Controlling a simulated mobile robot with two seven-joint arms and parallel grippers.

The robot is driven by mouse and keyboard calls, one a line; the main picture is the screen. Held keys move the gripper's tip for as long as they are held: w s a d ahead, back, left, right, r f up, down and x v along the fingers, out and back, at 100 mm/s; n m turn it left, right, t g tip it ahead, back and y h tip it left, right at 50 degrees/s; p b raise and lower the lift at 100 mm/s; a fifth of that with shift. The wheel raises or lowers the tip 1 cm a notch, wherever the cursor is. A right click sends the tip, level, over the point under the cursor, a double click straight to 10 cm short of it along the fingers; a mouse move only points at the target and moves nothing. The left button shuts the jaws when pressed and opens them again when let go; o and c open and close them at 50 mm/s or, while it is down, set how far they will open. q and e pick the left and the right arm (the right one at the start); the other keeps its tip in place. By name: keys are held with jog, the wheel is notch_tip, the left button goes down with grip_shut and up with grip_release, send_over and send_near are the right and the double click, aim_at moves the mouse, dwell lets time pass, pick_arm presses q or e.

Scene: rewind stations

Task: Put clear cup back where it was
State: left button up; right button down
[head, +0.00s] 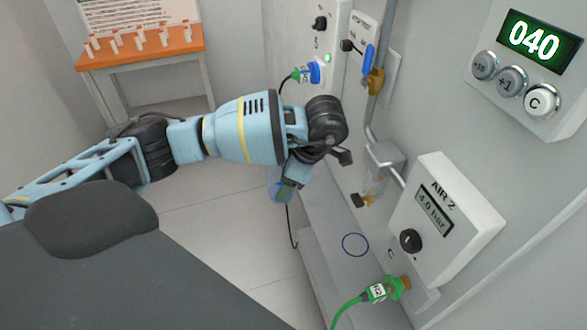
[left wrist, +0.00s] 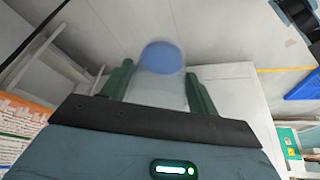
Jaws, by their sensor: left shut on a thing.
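My left gripper (head: 283,187) is in the middle of the head view, in front of the wall and left of the ledge. It is shut on the clear cup (left wrist: 160,88), which stands between the two green fingers in the left wrist view. A blue round patch (left wrist: 161,57) shows at the cup's far end. In the head view the cup (head: 279,193) is mostly hidden by my wrist and looks bluish. A thin blue ring (head: 355,245) is marked on the grey ledge (head: 325,235), right of and below the gripper. The ring is empty. My right gripper is not in view.
The AIR 2 box (head: 445,220) and a green hose plug (head: 378,292) stand at right. A counter (head: 540,42) reads 040. An orange table (head: 140,48) stands at the back left.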

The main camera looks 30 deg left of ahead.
pick_arm(q)
jog(key=s+d+r+m+t+h, duration=0.2)
jog(key=s+d+r+m+t, duration=0.1)
jog(key=m, duration=0.8)
jog(key=s+d+r+m+t+h, duration=0.2)
jog(key=s+d+r+m, duration=0.2)
jog(key=m, duration=0.7)
notch_tip(320, 180, up, 2)
jog(key=shift+s+r+t+h, duration=0.2)
jog(key=shift+s+t+h, duration=0.2)
jog(key=shift+s, duration=0.05)
